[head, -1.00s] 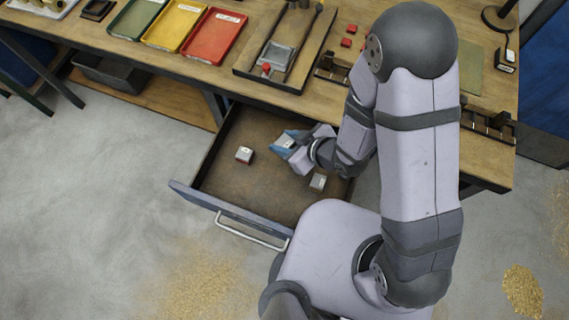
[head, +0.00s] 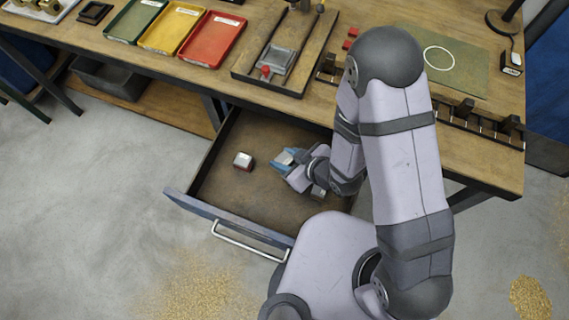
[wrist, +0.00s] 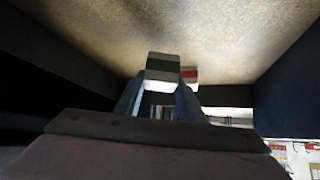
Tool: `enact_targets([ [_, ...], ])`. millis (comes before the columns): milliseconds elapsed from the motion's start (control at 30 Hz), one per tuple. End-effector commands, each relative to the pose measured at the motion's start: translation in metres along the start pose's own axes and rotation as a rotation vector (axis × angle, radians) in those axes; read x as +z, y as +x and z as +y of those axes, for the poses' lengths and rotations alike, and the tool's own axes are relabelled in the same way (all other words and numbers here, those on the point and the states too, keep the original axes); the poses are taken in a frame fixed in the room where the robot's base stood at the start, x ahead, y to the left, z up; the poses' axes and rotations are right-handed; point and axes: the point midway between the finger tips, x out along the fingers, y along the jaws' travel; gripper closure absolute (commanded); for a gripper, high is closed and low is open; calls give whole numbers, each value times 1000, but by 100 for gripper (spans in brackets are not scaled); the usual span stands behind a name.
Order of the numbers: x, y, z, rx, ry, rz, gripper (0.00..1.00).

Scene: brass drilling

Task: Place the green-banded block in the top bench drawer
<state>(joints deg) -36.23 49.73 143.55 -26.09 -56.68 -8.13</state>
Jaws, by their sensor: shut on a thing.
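The green-banded block (wrist: 162,68) is pale with a dark green band and sits between the fingertips of my gripper (wrist: 160,85) in the wrist view. In the head view my gripper (head: 285,160) has blue fingers and is shut on the block, a small pale patch (head: 287,156). Both are inside the open top drawer (head: 230,195), low over its brown floor. I cannot tell whether the block touches the floor.
A red-banded block (head: 243,160) lies in the drawer to the left of my gripper; a red-banded block (wrist: 189,76) also shows in the wrist view. The drawer's front left floor is clear.

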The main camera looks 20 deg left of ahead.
Motion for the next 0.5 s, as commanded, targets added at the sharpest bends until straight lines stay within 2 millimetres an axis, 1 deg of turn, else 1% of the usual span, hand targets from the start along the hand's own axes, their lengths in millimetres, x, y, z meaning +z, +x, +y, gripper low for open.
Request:
enact_targets([
  [267, 2, 3, 0, 1, -1, 4, 100],
  [500, 16, 17, 0, -1, -1, 2, 100],
])
